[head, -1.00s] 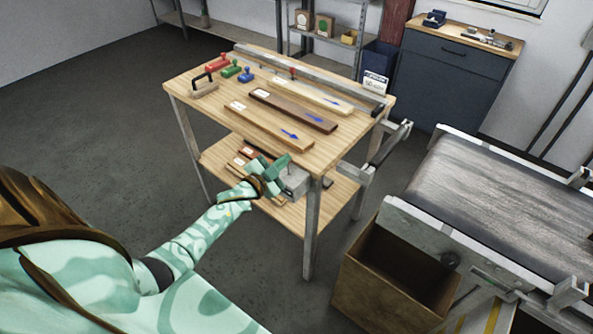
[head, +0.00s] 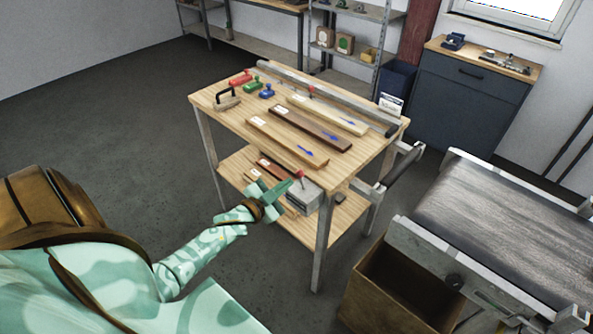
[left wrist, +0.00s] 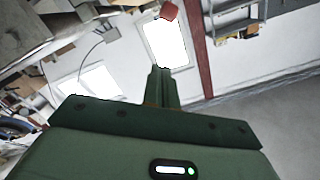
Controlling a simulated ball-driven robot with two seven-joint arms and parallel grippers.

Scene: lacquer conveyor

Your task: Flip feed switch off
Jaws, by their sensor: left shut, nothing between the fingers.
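A grey box (head: 305,200) is mounted under the near edge of the workbench top, with a red-knobbed lever (head: 299,175) standing up from it; this looks like the feed switch. My left gripper (head: 288,185) is shut and empty, just left of and in front of the box, close to the lever. I cannot tell whether they touch. In the left wrist view the closed fingers (left wrist: 162,85) point up the picture, and a red knob (left wrist: 168,11) shows beyond the tips at the top edge. My right gripper is not in view.
The workbench (head: 215,101) carries wooden strips, stamps and a long metal rail. A conveyor (head: 500,215) stands at right, with an open brown bin (head: 385,310) before it. Open floor (head: 120,130) lies left of the bench.

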